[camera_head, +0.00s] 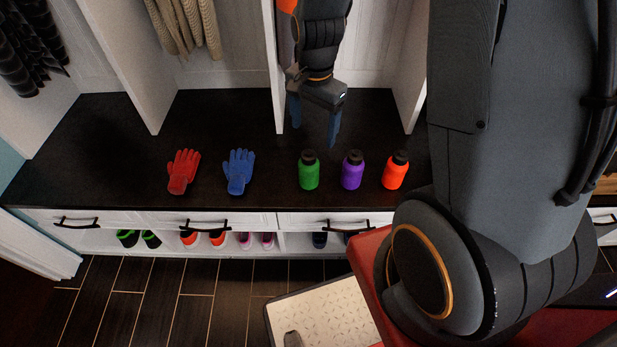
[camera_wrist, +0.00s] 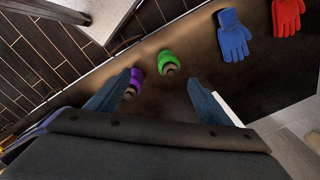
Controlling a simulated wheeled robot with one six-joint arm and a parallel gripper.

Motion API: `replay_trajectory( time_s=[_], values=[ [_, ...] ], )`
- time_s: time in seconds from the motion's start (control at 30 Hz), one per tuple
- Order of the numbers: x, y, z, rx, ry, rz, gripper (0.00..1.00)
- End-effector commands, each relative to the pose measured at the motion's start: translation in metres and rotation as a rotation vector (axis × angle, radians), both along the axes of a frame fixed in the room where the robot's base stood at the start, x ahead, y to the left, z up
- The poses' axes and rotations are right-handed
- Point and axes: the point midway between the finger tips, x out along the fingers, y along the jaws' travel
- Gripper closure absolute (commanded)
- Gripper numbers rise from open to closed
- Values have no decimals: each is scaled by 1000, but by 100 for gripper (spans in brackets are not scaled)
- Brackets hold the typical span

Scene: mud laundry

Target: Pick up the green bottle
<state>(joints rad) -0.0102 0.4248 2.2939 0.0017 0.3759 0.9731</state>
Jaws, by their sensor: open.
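The green bottle (camera_head: 309,171) stands upright with a dark cap on the black bench top, left of a purple bottle (camera_head: 352,171). My gripper (camera_head: 313,128) is open and empty, above the bench and behind the green bottle in the head view. In the wrist view the green bottle (camera_wrist: 168,61) lies beyond and between the open fingers (camera_wrist: 158,88), not touching them. The purple bottle (camera_wrist: 133,80) is partly hidden by the left finger there.
An orange bottle (camera_head: 395,171) stands right of the purple one. A blue glove (camera_head: 239,171) and a red glove (camera_head: 183,171) lie to the left. White upright dividers (camera_head: 273,70) rise behind the bench. Shoes (camera_head: 203,238) sit on the shelf below the drawers.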

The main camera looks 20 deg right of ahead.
Motion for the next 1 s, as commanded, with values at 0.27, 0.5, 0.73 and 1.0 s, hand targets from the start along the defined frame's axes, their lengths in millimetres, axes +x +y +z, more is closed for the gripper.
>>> replay_trajectory(
  time_s=[0.27,0.5,0.73,1.0],
  values=[
    [48,2,-114,12,41,-488,27],
    [55,2,-141,13,48,-609,27],
    [55,1,-161,13,48,-609,27],
    [53,-7,-193,12,49,-608,27]
  ],
)
